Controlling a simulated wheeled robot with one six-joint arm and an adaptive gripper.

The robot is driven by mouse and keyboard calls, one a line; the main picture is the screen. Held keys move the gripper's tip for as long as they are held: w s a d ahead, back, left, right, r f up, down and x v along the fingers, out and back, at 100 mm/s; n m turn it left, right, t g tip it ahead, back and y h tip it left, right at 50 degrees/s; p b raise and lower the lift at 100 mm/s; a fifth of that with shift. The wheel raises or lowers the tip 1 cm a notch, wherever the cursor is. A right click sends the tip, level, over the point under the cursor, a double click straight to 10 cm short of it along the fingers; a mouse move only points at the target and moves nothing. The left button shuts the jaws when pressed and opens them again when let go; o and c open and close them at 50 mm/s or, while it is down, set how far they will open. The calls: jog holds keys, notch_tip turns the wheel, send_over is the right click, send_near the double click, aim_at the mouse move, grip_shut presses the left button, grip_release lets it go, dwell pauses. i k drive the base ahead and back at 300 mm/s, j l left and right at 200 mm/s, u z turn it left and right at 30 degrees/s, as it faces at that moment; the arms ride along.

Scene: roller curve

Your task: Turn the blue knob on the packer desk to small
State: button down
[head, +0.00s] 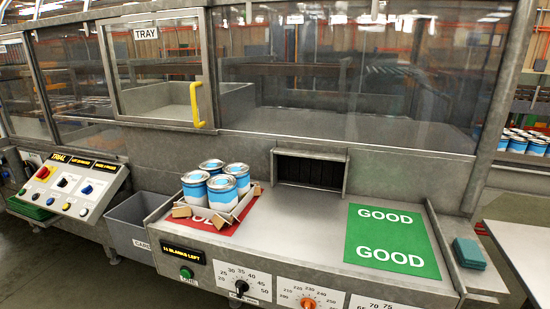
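A sloped control desk (104,176) stands at the far left in the head view. A small blue knob (87,189) sits on its right part, on a white plate. The knob's pointer and any size words around it are too small to read. A darker knob (63,182) sits to its left, and a red knob on yellow (43,172) is at the desk's left end. The desk's dark displays carry yellow text, one reading TRIAL. My gripper is not in view.
Several blue-and-white cans (222,183) stand in a tray on the grey bench (290,220). A green GOOD mat (391,239) lies right. Black (241,287) and orange (308,302) knobs are on the bench front. A grey bin (131,221) stands beside the desk.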

aim_at(88, 190)
jog(key=u, duration=1.25)
jog(key=i+j+z, duration=0.3)
jog(key=i+j, duration=0.8)
jog(key=i, duration=0.4)
jog(key=i+j+z, duration=0.35)
jog(key=i+j, duration=1.05)
